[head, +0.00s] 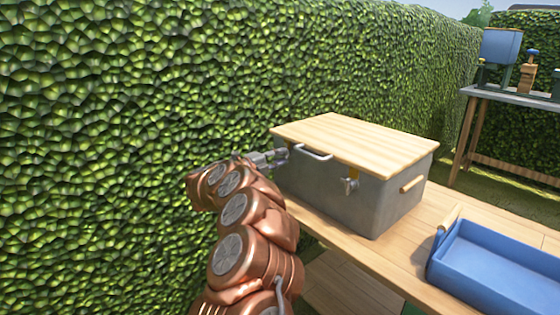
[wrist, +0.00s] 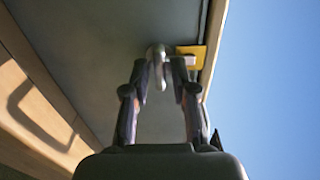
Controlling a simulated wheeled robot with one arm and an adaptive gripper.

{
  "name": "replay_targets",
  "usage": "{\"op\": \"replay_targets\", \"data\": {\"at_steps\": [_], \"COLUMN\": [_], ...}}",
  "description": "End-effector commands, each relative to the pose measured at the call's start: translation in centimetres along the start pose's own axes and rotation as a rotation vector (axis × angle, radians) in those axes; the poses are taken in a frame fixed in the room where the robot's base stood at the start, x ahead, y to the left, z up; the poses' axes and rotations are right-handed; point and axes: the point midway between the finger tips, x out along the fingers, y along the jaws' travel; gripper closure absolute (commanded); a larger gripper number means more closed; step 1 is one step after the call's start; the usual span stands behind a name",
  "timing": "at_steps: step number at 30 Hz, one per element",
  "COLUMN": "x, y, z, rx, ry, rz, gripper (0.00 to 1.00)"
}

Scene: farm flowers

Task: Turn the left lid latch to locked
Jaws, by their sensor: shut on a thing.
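A grey box (head: 335,190) with a pale wooden lid (head: 355,140) stands on a wooden bench. Its right latch (head: 350,184) shows on the front, with a bit of yellow above it. The left latch (wrist: 157,62) is a metal lever in the wrist view, beside a yellow plate (wrist: 196,52) at the lid edge. My gripper (head: 282,155) is at the left end of the box front. In the wrist view its two fingers (wrist: 161,78) are on either side of the latch lever, shut on it. In the head view my gripper mostly hides this latch.
A wooden handle (head: 412,184) is on the box's right side. A blue tray (head: 500,268) lies on the bench (head: 385,240) at right. A hedge (head: 150,90) stands close behind my arm.

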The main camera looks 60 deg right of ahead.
Motion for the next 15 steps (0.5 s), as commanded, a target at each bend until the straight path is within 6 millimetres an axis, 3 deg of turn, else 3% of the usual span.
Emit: {"op": "replay_targets", "data": {"at_steps": [11, 12, 15], "x": [0.0, 0.01, 0.01], "y": [0.11, 0.11, 0.08], "z": [-0.04, -0.04, -0.03], "rx": [0.002, 0.002, 0.002], "ry": [0.001, 0.001, 0.001], "rz": [0.002, 0.002, 0.001], "gripper": [1.0, 0.7, 0.59]}}
